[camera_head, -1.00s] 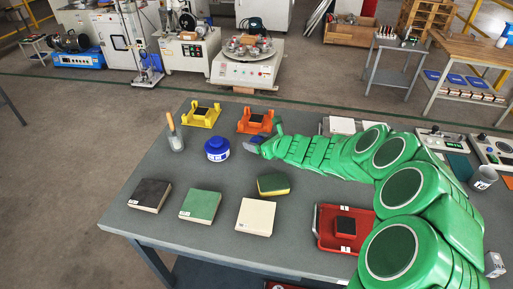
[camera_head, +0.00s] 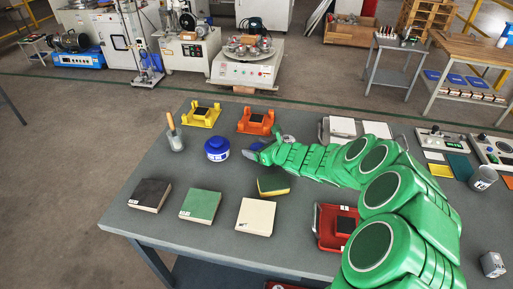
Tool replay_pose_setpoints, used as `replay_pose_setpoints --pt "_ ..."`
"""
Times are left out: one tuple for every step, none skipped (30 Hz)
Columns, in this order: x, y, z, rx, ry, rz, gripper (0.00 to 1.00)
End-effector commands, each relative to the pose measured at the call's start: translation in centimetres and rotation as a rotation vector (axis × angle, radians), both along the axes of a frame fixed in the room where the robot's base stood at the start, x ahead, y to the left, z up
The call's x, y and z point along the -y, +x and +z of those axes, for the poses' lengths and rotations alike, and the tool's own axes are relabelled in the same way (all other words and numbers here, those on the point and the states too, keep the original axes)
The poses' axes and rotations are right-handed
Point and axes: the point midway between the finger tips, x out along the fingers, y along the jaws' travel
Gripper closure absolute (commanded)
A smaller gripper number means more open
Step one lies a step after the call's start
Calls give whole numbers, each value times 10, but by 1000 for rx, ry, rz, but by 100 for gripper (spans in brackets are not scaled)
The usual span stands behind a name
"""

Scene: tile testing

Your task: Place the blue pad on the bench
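My gripper (camera_head: 257,151) is at the far end of my green arm, over the bench (camera_head: 150,230), just right of a round blue jar (camera_head: 217,149) with a white label. The gripper is small and seen from behind, with grey-blue parts showing. I cannot tell its opening or whether it holds anything. I cannot make out a clear blue pad; it may be hidden by my arm or gripper. A yellow holder (camera_head: 201,116) and an orange holder (camera_head: 255,121) with dark pads stand at the back. A red holder (camera_head: 330,229) is partly hidden by my arm.
Black (camera_head: 150,194), green (camera_head: 200,205) and cream (camera_head: 256,216) tiles lie along the front. A green-yellow sponge (camera_head: 273,187) lies behind the cream tile. A brush (camera_head: 175,135) stands left of the jar. A grey cup (camera_head: 483,178) and a small block (camera_head: 493,264) are right.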

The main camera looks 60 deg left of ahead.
Motion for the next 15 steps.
replay_pose_setpoints --pt "0 0 0 0 0 0 26" --pt "0 0 0 0 0 0 26" --pt "0 0 0 0 0 0 26" --pt "0 0 0 0 0 0 26" --pt "0 0 0 0 0 0 26" --pt "0 0 0 0 0 0 26" --pt "0 0 0 0 0 0 26" --pt "0 0 1 0 0 0 26" --pt "0 0 2 0 0 0 26" --pt "0 0 3 0 0 0 26" --pt "1 0 4 0 0 0 26" --pt "3 1 4 -1 0 0 26" --pt "5 1 5 -2 0 -1 26" --pt "7 2 6 -1 0 -2 26" --pt "11 3 7 -2 -1 -2 26"
